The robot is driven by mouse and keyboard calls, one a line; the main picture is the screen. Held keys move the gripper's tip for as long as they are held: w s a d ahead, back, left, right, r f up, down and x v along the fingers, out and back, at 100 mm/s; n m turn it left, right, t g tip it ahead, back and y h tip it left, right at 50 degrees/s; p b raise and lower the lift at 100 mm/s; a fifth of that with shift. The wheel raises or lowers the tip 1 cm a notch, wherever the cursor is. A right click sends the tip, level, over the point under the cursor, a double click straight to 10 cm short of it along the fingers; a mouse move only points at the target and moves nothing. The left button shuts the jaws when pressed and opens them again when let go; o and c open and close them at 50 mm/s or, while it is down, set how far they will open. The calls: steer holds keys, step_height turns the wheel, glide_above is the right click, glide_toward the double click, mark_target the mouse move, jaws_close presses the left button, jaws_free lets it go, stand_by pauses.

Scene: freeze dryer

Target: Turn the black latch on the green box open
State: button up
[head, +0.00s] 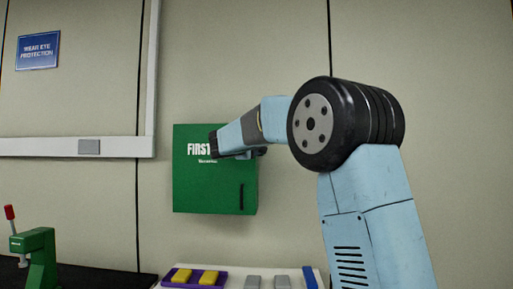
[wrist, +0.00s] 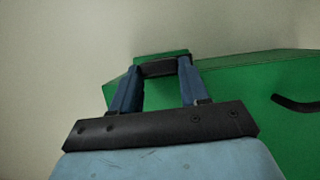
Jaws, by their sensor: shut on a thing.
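The green box (head: 190,180) is mounted on the wall in the head view, with white "FIRST" lettering partly hidden by my arm. It also shows in the wrist view (wrist: 235,80). My gripper (head: 215,144) is at the upper part of the box's front. In the wrist view my gripper (wrist: 160,72) has its two blue fingers on either side of the black latch (wrist: 163,68), shut on it. The latch lies crosswise between the fingertips against the green surface. My arm hides part of the box in the head view.
A black handle (head: 241,197) is at the box's lower right; it shows in the wrist view too (wrist: 293,104). Below are a purple tray (head: 170,272) with yellow blocks and a green hand press (head: 40,255).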

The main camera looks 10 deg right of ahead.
steer(key=shift+a+f, duration=0.15)
steer(key=shift+f, duration=0.15)
steer(key=o, duration=0.8)
steer(key=shift+o, duration=1.3)
steer(key=shift+r, duration=0.15)
steer(key=v, duration=1.3)
steer(key=shift+s+a, duration=0.2)
steer(key=shift+s, duration=0.1)
